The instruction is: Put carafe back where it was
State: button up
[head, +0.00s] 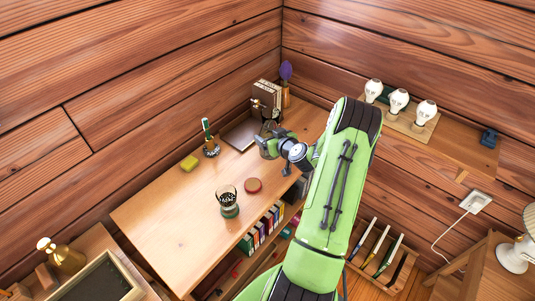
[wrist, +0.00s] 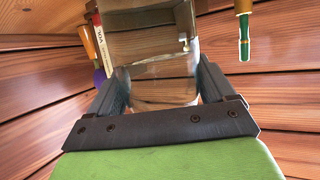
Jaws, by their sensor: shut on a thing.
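My gripper (head: 268,143) is over the back of the wooden desk, near its far corner, partly hidden by my green arm. In the wrist view its two dark fingers (wrist: 163,92) are closed on the sides of a clear glass vessel, which I take to be the carafe (wrist: 150,78). Its top and bottom ends are hard to make out. In the head view the carafe (head: 271,122) is small and hard to separate from the gripper and books behind. I cannot tell whether it touches the desk.
Books (head: 267,94) and a purple-topped item (head: 286,72) stand behind. The desk's left front is clear.

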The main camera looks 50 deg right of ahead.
notch_tip(320, 180, down, 6)
jog(key=shift+f, duration=0.2)
jog(key=shift+f+b, duration=0.2)
jog(key=shift+b, duration=0.25)
jog(key=o, duration=1.5)
jog(key=shift+c, duration=0.2)
jog(key=shift+r, duration=0.1)
